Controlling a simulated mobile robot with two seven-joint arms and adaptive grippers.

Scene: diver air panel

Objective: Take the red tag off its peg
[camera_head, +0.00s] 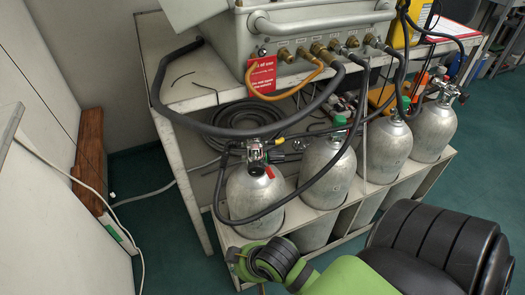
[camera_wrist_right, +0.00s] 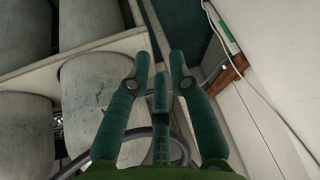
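The red tag (camera_head: 261,75) with white lettering hangs upright at the left of the front of the grey air panel (camera_head: 262,27). A small peg shows just above it, with the tag's top at it. An orange hose passes by the tag's lower right. My right gripper (camera_wrist_right: 160,60) is open and empty in the right wrist view, its fingers apart, low beside the grey cylinders and well away from the tag. My right arm comes in at the bottom right of the head view; its fingers cannot be made out there. My left gripper is not in view.
Several grey cylinders (camera_head: 255,192) stand in a white rack (camera_head: 225,233) below the bench. Black hoses (camera_head: 170,110) loop over the bench's left edge and down to the cylinders. A wooden board (camera_head: 90,150) leans at the left wall.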

